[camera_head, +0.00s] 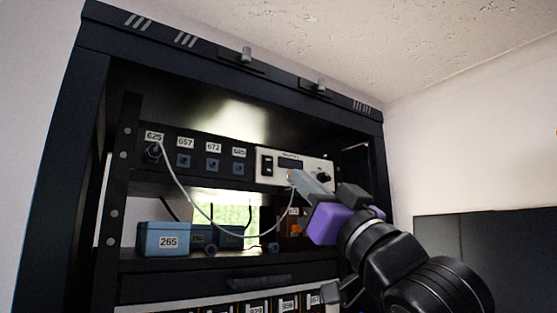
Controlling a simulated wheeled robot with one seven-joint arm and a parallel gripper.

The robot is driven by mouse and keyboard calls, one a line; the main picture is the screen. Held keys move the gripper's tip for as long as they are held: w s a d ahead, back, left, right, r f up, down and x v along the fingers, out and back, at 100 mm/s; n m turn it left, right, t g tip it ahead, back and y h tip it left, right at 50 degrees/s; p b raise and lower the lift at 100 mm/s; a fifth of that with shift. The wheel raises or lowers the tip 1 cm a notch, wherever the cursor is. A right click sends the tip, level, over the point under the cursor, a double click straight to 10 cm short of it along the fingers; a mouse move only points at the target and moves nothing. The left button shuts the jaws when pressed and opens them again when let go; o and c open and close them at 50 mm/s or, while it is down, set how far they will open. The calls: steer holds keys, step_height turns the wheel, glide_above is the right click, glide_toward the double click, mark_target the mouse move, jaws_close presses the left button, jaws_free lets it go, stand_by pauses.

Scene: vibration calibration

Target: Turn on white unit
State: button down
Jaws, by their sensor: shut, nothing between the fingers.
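The white unit (308,164) is a pale panel mounted at the right of the rack's upper shelf. It has a dark rocker switch (267,165) at its left, a small dark display (290,162) and a black knob (323,178) at its right. My gripper (295,178) is shut and empty, its tips at the lower middle of the white unit's face, between switch and knob. I cannot tell whether the tips touch the panel. My gripper hides part of the unit's lower edge.
A black rack (95,150) frames the shelves. A dark panel with numbered sockets (212,164) sits left of the unit. A white cable (178,186) hangs from socket 625 across the opening. A blue box labelled 265 (150,240) and an orange part (297,229) are below.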

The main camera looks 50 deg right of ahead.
mark_target(269, 168)
steer(key=w+r, duration=0.1)
steer(key=w, duration=0.1)
steer(key=w+d+p, duration=0.1)
steer(key=w, duration=0.1)
steer(key=w+r+p, duration=0.1)
steer(key=w, duration=0.1)
steer(key=shift+d+r, duration=0.3)
steer(key=shift+d, duration=0.1)
steer(key=shift+w+d+f, duration=0.15)
steer(key=shift+w, duration=0.5)
steer(key=shift+w+f+t+b, duration=0.3)
steer(key=shift+f+b, duration=0.1)
steer(key=shift+b, duration=0.4)
steer(key=shift+r+p, duration=0.35)
steer(key=shift+p, duration=0.05)
steer(key=shift+s+d, duration=0.1)
steer(key=shift+s, duration=0.05)
